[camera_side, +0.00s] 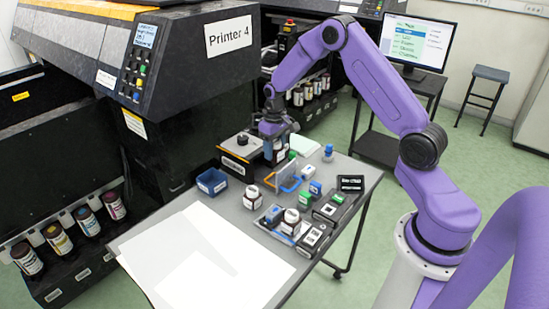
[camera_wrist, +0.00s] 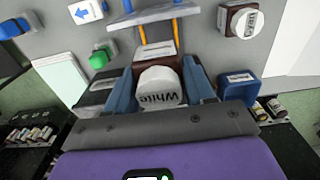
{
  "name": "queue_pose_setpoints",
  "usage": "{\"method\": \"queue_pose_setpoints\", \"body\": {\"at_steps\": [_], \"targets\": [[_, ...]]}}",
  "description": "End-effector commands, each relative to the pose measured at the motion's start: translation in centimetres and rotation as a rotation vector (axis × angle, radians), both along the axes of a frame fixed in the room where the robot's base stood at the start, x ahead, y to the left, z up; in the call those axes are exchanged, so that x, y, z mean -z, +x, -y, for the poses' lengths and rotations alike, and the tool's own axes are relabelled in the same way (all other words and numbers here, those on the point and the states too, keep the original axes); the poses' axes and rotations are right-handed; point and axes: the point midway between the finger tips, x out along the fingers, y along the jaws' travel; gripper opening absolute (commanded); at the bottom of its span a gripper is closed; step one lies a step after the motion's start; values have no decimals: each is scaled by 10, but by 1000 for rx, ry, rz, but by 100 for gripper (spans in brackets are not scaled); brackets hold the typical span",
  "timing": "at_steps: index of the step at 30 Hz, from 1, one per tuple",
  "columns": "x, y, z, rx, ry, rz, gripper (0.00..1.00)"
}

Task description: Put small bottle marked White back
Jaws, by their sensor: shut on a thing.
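The small bottle marked White (camera_wrist: 158,88) has a round white cap with dark lettering and a brown body. In the wrist view it sits between the two blue fingers of my gripper (camera_wrist: 160,92), which is shut on it. In the side view my gripper (camera_side: 276,150) points down at the back of the table, beside a black box with a yellow edge (camera_side: 240,152). There the fingers mostly hide the bottle, and I cannot tell whether its base touches anything.
A blue bin (camera_side: 212,182) stands left of my gripper. Another white-capped bottle (camera_side: 252,198) and a tray with a bottle (camera_side: 291,222) stand nearer. White sheets (camera_side: 195,262) cover the front left. Printer 4 (camera_side: 200,80) rises behind.

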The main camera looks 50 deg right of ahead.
Motion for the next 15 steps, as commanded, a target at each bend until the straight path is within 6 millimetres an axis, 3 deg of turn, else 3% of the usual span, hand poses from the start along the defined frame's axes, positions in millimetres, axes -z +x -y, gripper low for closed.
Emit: {"method": "queue_pose_setpoints", "body": {"at_steps": [4,15], "targets": [[-11,0,0,-1,0,1,12],[-12,-1,-4,-1,0,0,12]]}}
